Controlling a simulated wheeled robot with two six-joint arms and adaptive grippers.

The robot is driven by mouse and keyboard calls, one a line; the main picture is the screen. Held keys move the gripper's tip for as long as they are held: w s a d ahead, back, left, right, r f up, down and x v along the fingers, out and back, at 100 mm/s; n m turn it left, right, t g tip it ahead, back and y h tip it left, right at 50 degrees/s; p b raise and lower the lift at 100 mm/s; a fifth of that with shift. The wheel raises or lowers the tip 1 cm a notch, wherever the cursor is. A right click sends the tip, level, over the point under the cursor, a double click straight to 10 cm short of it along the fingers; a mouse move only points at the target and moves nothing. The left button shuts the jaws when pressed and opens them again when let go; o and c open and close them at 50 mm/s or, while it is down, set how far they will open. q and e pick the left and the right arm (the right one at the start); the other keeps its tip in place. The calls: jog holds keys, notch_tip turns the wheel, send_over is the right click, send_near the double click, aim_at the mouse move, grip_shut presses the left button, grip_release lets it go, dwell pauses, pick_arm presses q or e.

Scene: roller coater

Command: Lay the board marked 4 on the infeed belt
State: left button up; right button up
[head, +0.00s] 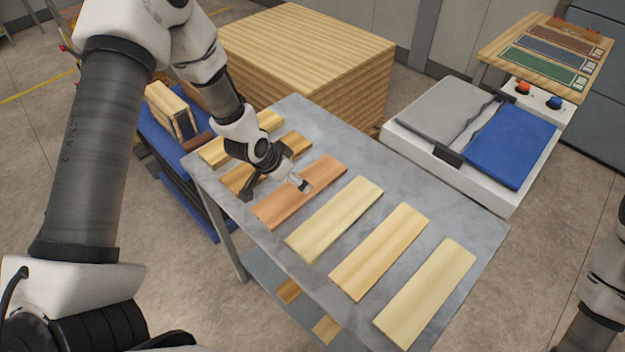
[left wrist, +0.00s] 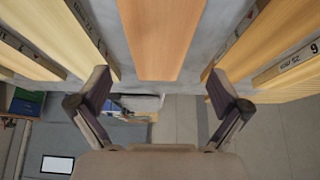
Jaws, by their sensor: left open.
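A reddish board (head: 318,179) lies third from the left in the row on the grey table (head: 485,242). My left gripper (head: 275,188) is open over its left part. In the left wrist view the reddish board (left wrist: 160,38) lies centred between the open fingers (left wrist: 160,92), with nothing gripped. No number is visible on it, and no readable 4 shows on any board. A white machine (head: 508,205) stands beyond the table with a grey surface (head: 440,108) and a blue surface (head: 512,145); which is the infeed belt I cannot tell. My right gripper is out of view.
Pale and yellowish boards (head: 335,218) lie on both sides of the reddish one. One neighbour (left wrist: 285,68) has a marked edge reading 6. A large wood stack (head: 310,45) stands behind the table. A sample panel (head: 490,55) stands behind the machine.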

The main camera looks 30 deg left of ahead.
aim_at(298, 190)
pick_arm(q)
jog(key=shift+s+a+f+p, duration=0.35)
jog(key=shift+s+f+p, duration=0.1)
jog(key=shift+f, duration=0.15)
jog(key=shift+w+d+f+p, duration=0.15)
jog(key=shift+w+f+p, duration=0.1)
jog(key=shift+f+p, duration=0.35)
jog(key=x, duration=0.3)
jog(key=shift+w+d+f, duration=0.1)
jog(key=shift+w+d, duration=0.2)
jog(key=shift+w+d+f, duration=0.15)
jog(key=shift+w+f, duration=0.05)
jog(key=shift+s+r, duration=0.1)
jog(key=shift+s, duration=0.15)
jog(key=shift+c, duration=0.7)
jog(key=shift+s+a, duration=0.15)
jog(key=shift+a, duration=0.1)
jog(key=c, duration=1)
jog(key=shift+d, duration=0.1)
jog(key=shift+c, duration=0.4)
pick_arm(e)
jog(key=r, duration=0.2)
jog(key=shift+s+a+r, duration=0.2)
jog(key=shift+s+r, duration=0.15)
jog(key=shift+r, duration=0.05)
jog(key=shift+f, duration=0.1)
